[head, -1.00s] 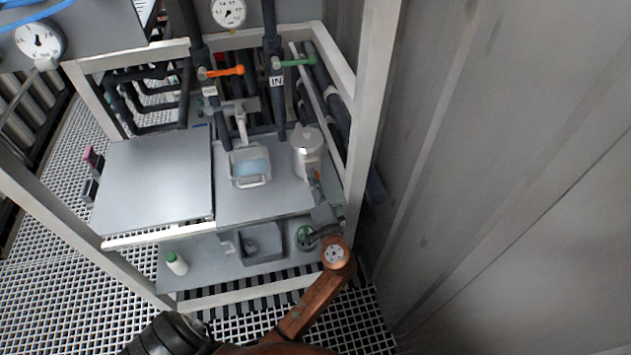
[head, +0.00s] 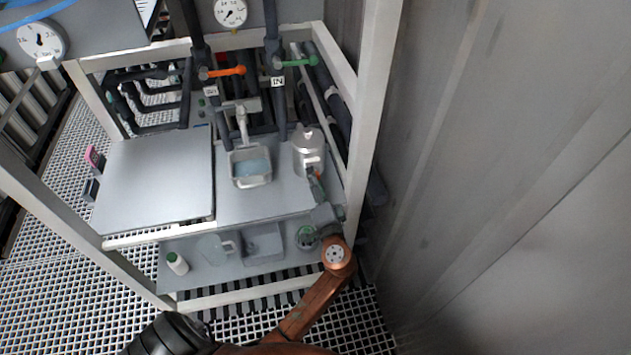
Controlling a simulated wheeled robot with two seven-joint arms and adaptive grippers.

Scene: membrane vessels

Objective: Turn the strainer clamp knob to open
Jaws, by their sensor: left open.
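The strainer (head: 308,152) is a silver, lidded metal vessel standing upright on the right side of the grey shelf. A small orange part (head: 317,173) shows low on its front right; it looks like the clamp knob, but it is too small to be sure. My left gripper (head: 316,183) is open right in front of this orange part, reaching up from the copper-coloured arm below. The fingers partly cover the strainer's lower front, and I cannot tell whether they touch the knob. My right gripper is not in view.
Orange (head: 224,71) and green (head: 296,62) valve handles sit on dark pipes behind. A white frame post (head: 366,130) stands close on the right. The lower shelf holds a jug, a grey bin and a bottle.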

